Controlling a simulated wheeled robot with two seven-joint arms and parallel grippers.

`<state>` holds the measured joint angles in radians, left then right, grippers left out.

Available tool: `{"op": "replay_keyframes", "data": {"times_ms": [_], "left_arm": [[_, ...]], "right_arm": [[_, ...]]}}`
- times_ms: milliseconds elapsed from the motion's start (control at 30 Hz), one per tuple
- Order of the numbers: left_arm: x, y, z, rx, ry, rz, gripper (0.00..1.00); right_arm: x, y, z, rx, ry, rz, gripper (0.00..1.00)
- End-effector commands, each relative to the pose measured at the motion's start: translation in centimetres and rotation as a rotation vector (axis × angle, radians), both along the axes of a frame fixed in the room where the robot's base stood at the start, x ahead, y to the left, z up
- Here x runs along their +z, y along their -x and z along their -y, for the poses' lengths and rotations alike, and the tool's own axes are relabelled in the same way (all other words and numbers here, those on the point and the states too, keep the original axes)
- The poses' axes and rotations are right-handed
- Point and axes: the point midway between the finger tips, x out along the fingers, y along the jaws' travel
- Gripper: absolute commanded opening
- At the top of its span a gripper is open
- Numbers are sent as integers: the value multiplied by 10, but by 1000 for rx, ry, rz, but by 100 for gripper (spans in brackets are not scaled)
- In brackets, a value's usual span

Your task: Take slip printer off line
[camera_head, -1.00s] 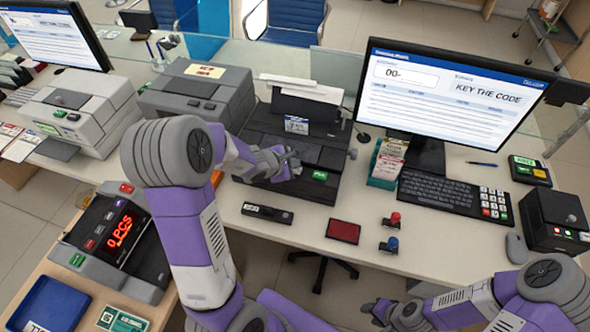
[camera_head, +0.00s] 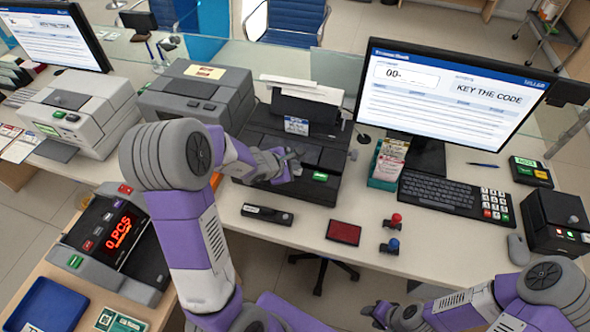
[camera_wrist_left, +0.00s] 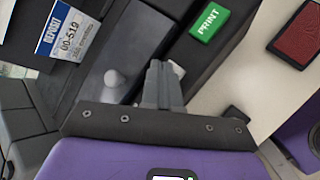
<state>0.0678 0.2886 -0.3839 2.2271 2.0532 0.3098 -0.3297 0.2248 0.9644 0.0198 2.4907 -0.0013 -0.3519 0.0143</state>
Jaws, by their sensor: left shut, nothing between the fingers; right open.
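The slip printer (camera_head: 318,157) is the dark machine in the middle of the counter, with paper at its back and a green button (camera_head: 320,177). The button reads PRINT in the left wrist view (camera_wrist_left: 209,21). A tag (camera_head: 296,125) on the printer reads DEPOSIT 00-519 in the left wrist view (camera_wrist_left: 68,31). My right gripper (camera_head: 372,310) is open, low in front of the counter.
A monitor (camera_head: 455,90) reading KEY THE CODE and a keyboard (camera_head: 441,192) stand right of the printer. A red pad (camera_head: 343,232), two stamps (camera_head: 393,233) and a small black device (camera_head: 267,214) lie in front.

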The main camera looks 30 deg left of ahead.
Motion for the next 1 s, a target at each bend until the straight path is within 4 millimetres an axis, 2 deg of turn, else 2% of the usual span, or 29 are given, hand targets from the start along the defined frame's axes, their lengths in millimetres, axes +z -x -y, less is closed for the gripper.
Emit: {"op": "replay_keyframes", "data": {"times_ms": [633,1000], "left_arm": [[-3,0,0,0,0,-1,0],[14,0,0,0,-1,1,0]], "right_arm": [[-4,0,0,0,0,0,43],[8,0,0,0,0,0,43]]}}
